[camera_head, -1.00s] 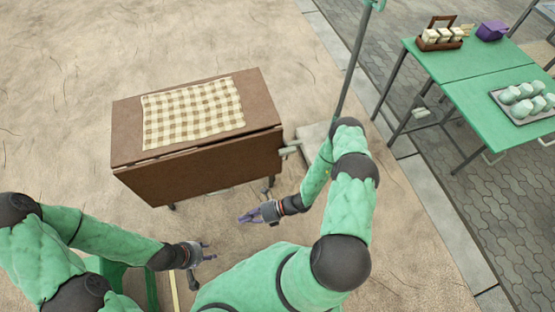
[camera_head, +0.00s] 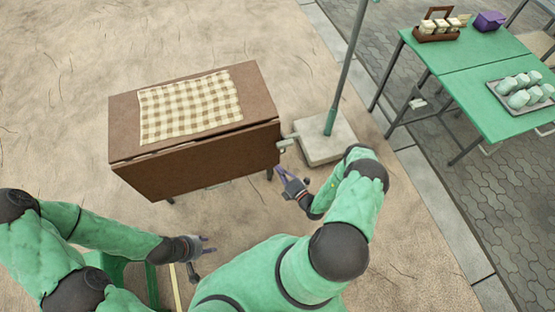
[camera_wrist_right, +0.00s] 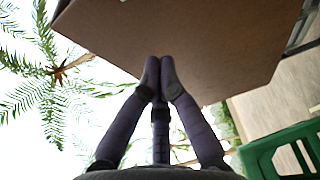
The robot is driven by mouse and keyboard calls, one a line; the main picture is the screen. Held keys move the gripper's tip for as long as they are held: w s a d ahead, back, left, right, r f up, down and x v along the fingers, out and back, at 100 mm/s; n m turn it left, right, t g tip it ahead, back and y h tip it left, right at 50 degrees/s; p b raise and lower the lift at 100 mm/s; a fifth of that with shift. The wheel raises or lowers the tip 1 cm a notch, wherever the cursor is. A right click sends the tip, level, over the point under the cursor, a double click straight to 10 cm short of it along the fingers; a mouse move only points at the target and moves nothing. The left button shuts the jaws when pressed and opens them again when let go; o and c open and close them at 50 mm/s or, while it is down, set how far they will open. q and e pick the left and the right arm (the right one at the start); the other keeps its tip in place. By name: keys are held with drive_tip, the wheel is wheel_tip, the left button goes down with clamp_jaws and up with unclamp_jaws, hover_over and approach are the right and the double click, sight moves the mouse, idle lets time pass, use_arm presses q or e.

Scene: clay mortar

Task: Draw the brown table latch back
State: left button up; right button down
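The brown table (camera_head: 195,160) has a checkered cloth on top. A small pale latch-like fitting (camera_head: 287,142) sticks out from its right edge in the head view. In the right wrist view the fingers (camera_wrist_right: 160,72) point at the table's brown panel (camera_wrist_right: 200,40); the fitting does not show there. My left gripper (camera_head: 211,245) is open and empty, low in front of the table.
A pole on a square pale base (camera_head: 325,142) stands right of the table, close to my right arm. Green tables (camera_head: 465,55) with a wooden caddy, a purple box and a tray of pale cups (camera_head: 522,92) stand at the right. Sandy ground left of the table is clear.

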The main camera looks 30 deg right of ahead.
drive_tip(key=b, duration=0.2)
approach(268, 145)
drive_tip(key=w+a, duration=0.4)
drive_tip(key=w, duration=0.1)
drive_tip(key=shift+w+a+r, duration=0.15)
drive_tip(key=shift+a, duration=0.05)
drive_tip(key=d, duration=0.1)
drive_tip(key=d+b, duration=0.1)
drive_tip(key=d, duration=0.1)
drive_tip(key=shift+s, duration=0.25)
use_arm(q)
drive_tip(key=shift+f, duration=1.75)
use_arm(e)
drive_tip(key=shift+s+d, duration=0.15)
drive_tip(key=shift+d, duration=0.35)
